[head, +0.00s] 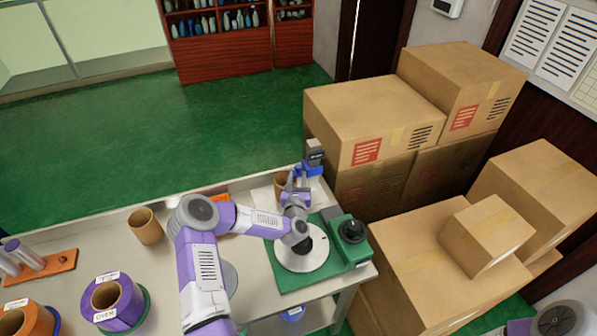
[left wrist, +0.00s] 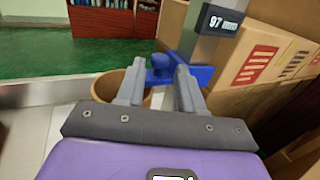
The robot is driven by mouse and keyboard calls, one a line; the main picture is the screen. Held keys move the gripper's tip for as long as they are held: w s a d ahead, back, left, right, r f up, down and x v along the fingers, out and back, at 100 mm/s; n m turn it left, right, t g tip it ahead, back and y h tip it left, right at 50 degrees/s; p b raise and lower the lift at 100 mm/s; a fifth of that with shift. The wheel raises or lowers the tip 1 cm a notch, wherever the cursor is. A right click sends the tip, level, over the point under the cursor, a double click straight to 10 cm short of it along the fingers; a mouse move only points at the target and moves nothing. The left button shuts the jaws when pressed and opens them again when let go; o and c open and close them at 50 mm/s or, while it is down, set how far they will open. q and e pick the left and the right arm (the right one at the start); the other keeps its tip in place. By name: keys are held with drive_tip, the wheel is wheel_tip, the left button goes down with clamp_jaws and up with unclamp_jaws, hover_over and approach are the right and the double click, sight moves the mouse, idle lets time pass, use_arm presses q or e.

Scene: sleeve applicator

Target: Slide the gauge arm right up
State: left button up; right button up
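The gauge is a grey post with a dark display (left wrist: 222,20) reading 97 mm; in the head view it stands at the table's far corner (head: 315,150). Its blue gauge arm (left wrist: 200,74) sits low on the post and has a blue knob on its left; it also shows in the head view (head: 312,171). My left gripper (left wrist: 158,75) is open, with the knob seen between and just beyond its fingertips. I cannot tell whether the fingers touch it. In the head view my left gripper (head: 299,180) is close in front of the gauge. My right gripper is not visible.
A brown cup (left wrist: 106,84) stands beside the gauge, left of my fingers. A green station (head: 349,241) with a black knob and a grey disc lies nearer. Another brown cup (head: 146,226) and a purple roll (head: 113,301) are left. Stacked cartons (head: 375,112) stand right.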

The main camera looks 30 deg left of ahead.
sight(298, 169)
use_arm(q)
drive_tip(key=shift+x, duration=2)
drive_tip(key=shift+c, duration=0.2)
clamp_jaws()
